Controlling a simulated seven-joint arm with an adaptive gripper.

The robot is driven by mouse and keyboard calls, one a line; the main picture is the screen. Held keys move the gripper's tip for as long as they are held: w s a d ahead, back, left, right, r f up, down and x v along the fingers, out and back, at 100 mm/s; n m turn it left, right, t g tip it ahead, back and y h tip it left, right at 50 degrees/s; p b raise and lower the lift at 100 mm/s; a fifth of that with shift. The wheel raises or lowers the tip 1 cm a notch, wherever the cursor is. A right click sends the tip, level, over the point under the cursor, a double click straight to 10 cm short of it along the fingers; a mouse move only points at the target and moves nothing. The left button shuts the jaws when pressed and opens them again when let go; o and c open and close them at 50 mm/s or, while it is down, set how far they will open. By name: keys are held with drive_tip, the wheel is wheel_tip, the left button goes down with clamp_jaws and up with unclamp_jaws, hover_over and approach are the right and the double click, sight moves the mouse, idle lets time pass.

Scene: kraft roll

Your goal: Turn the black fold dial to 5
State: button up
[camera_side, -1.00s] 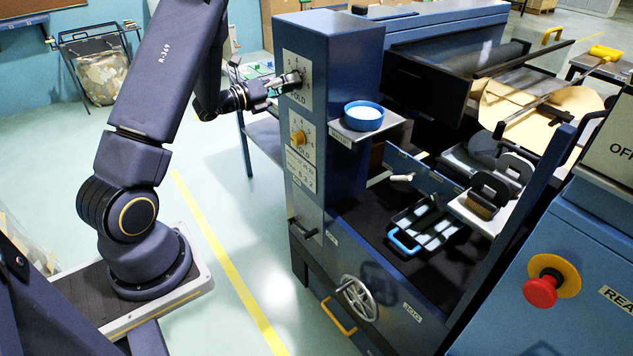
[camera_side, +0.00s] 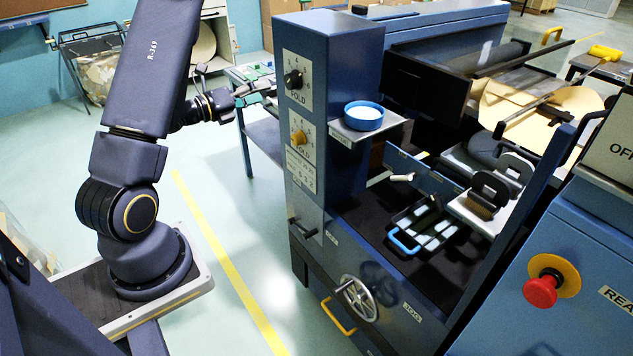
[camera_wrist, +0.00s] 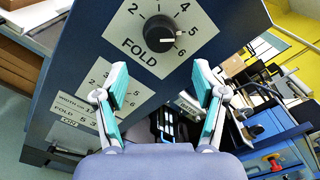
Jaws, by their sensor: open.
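The black fold dial (camera_side: 293,80) is on a pale plate high on the blue machine column. In the wrist view the black dial (camera_wrist: 160,34) sits above the word FOLD, with numbers around it. Its white mark points right, seemingly between 5 and 6; the exact reading is hard to tell. My gripper (camera_wrist: 160,88) is open and empty, its two teal-padded fingers spread below the dial in the wrist view. In the side view my gripper (camera_side: 268,90) is left of the dial, apart from it.
A shelf with a blue-rimmed dish (camera_side: 363,115) juts from the column's right. A handwheel (camera_side: 357,298) is low on the machine.

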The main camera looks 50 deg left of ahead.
drive_tip(key=shift+s, duration=1.75)
drive_tip(key=w+d+r+t+h, duration=0.1)
drive_tip(key=w+d+r, duration=0.2)
drive_tip(key=d+r, duration=0.35)
drive_tip(key=w+d+r+n+t, duration=0.1)
drive_tip(key=w+d+r, duration=0.25)
drive_tip(key=r, duration=0.55)
drive_tip(key=w+d+r+t+h, duration=0.1)
drive_tip(key=w+d+r, duration=0.1)
drive_tip(key=d+r, duration=0.5)
drive_tip(key=s+d+r+n+g+y, duration=0.1)
drive_tip(key=s+d+n+g+y, duration=0.25)
drive_tip(key=n, duration=0.65)
drive_tip(key=s+d+f+n+g, duration=0.3)
drive_tip(key=s+f+n+g, duration=0.3)
drive_tip(key=s+f+n, duration=0.2)
drive_tip(key=s+d+f+n+g+h, duration=0.1)
drive_tip(key=s+d+f+n+g, duration=0.2)
drive_tip(key=s+f+n+g, duration=0.3)
wheel_tip(320, 180, down, 2)
drive_tip(key=s+n, duration=0.2)
drive_tip(key=shift+s+d+f, duration=0.2)
drive_tip(key=shift+s+d, duration=0.1)
drive_tip(key=shift+d, duration=0.05)
